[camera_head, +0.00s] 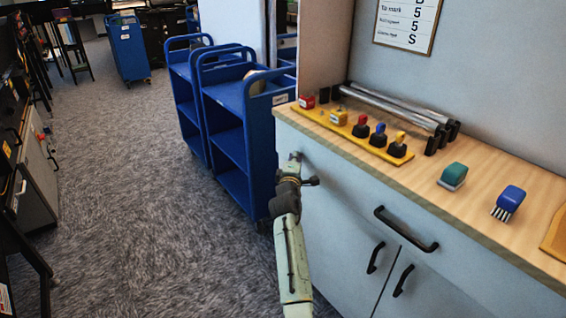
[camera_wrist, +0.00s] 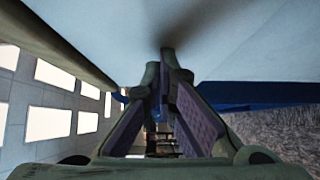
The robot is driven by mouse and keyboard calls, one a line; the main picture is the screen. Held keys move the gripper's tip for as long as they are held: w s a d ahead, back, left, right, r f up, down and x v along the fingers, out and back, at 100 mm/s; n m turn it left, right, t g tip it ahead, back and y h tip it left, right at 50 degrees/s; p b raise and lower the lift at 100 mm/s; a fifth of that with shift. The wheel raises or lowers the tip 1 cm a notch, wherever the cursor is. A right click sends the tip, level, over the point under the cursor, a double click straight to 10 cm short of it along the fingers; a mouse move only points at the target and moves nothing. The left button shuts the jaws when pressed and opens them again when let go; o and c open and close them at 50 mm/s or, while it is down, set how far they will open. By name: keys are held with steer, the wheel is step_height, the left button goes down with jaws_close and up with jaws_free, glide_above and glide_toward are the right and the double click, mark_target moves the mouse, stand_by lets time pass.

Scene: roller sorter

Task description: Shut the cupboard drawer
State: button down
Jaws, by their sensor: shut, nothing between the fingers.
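The cupboard drawer has a pale grey front (camera_head: 350,187) under the wooden counter, with a black bar handle (camera_head: 405,230). No open gap shows between the drawer front and the counter edge, and the drawer looks flush or nearly so. My gripper (camera_head: 294,158) is at the left end of the front, well left of the handle. It is shut and empty. In the wrist view my gripper (camera_wrist: 166,72) has its fingertips together close to a pale surface, with a dark shadow at the tips. I cannot tell whether they touch it.
Two cupboard doors with black handles (camera_head: 375,257) are below the drawer. Stamps in a yellow rack (camera_head: 365,140), a green-handled stamp (camera_head: 453,176) and a blue brush (camera_head: 508,203) lie on the counter (camera_head: 425,190). Blue carts (camera_head: 235,140) stand close left of my gripper. Carpet floor is clear farther left.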

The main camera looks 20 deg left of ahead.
steer(key=shift+w+d, duration=0.45)
steer(key=shift+w, duration=0.2)
steer(key=shift+r, duration=0.1)
steer(key=shift+s+d, duration=0.1)
